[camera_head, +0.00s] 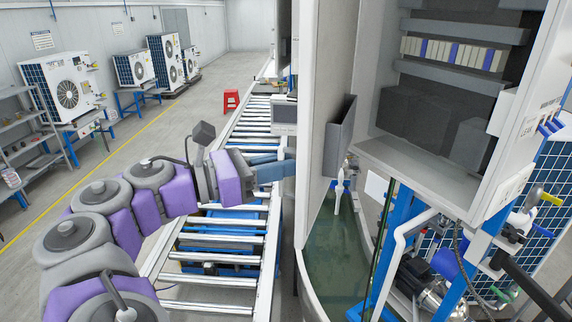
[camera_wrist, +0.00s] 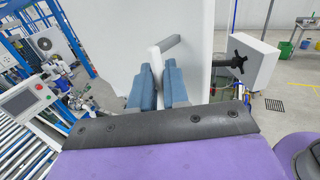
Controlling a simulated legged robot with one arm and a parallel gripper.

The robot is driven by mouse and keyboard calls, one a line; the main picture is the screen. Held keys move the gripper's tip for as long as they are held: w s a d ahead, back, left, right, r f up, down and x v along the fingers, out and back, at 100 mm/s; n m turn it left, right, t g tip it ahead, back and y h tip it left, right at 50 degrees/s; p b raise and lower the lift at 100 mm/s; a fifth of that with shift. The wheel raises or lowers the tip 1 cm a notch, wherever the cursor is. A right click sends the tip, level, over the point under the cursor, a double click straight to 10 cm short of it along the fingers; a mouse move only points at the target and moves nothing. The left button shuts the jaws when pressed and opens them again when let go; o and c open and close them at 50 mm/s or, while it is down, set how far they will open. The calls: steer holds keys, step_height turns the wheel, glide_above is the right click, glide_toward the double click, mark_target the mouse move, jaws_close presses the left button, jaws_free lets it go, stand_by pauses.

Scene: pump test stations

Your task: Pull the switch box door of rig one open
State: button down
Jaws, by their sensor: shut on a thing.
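The switch box (camera_head: 440,100) is at the right of the head view, with its inside and a row of modules exposed. Its tall white door (camera_head: 325,60) stands swung out from the box, seen nearly edge-on, with a dark pocket on its inner face. In the wrist view the door's outer face (camera_wrist: 115,35) is in front of me, with a grey lever handle (camera_wrist: 169,45). My gripper (camera_wrist: 158,86) has its blue fingers shut on the handle, whose lever end sticks out above them. In the head view my gripper (camera_head: 274,170) reaches the door's outer side; the fingertips are hidden.
A roller conveyor (camera_head: 215,255) runs beside and below my arm. Pipes and a pump (camera_head: 415,280) sit under the box. A red stool (camera_head: 231,99) stands farther back.

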steer(key=shift+w+a, duration=0.45)
steer(key=shift+a, duration=0.3)
steer(key=c, duration=1.5)
jaws_free()
steer(key=shift+s+d, duration=0.1)
steer(key=shift+d, duration=0.05)
steer(key=shift+c, duration=0.2)
steer(key=o, duration=0.3)
steer(key=shift+d, duration=0.65)
steer(key=shift+o, duration=0.2)
steer(key=shift+a, duration=0.65)
